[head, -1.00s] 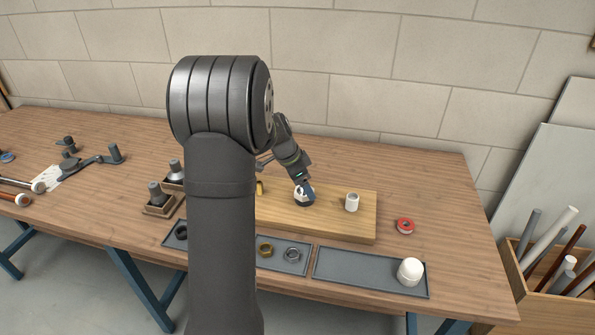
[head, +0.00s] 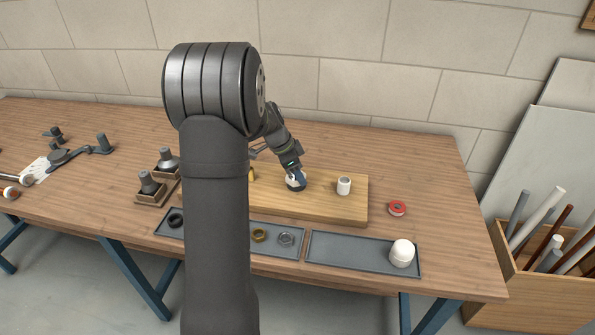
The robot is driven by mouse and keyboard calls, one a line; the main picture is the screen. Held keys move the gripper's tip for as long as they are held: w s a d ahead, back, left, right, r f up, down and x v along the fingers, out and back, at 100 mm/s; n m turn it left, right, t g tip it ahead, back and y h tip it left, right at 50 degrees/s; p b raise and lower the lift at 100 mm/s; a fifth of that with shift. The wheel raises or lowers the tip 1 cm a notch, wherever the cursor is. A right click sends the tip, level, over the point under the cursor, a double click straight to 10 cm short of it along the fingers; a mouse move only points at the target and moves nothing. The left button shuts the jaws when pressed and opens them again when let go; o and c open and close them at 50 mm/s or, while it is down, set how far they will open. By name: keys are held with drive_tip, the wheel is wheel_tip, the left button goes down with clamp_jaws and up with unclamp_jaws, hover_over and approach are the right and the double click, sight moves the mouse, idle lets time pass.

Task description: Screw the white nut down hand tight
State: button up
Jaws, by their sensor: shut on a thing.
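My gripper (head: 295,175) points down at the wooden board and is shut on the white nut (head: 291,183), of which only a small part shows. The nut sits low over the board, at a dark round piece; the fingers hide most of it, and I cannot tell how far down it sits. The wooden board (head: 325,207) lies on the bench under the gripper. My own arm hides the board's left part.
A white pipe stub (head: 344,186) stands on the board just right of my gripper. A red-rimmed roll (head: 397,208) lies further right. In front are grey trays (head: 340,256) with a brass ring (head: 259,235), a steel ring (head: 286,239) and a white cap (head: 402,253). The bench's right end is clear.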

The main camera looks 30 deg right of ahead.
drive_tip(key=m+g, duration=0.1)
drive_tip(key=m, duration=0.3)
drive_tip(key=shift+f+y, duration=0.1)
drive_tip(key=shift+y, duration=0.3)
drive_tip(key=m, duration=0.2)
drive_tip(key=m+g+y, duration=0.1)
drive_tip(key=m, duration=0.1)
drive_tip(key=shift+s+a+f+g, duration=0.1)
drive_tip(key=shift+s+a+g, duration=0.05)
drive_tip(key=shift+g, duration=0.15)
drive_tip(key=o, duration=1.6)
drive_tip(key=shift+r, duration=2.55)
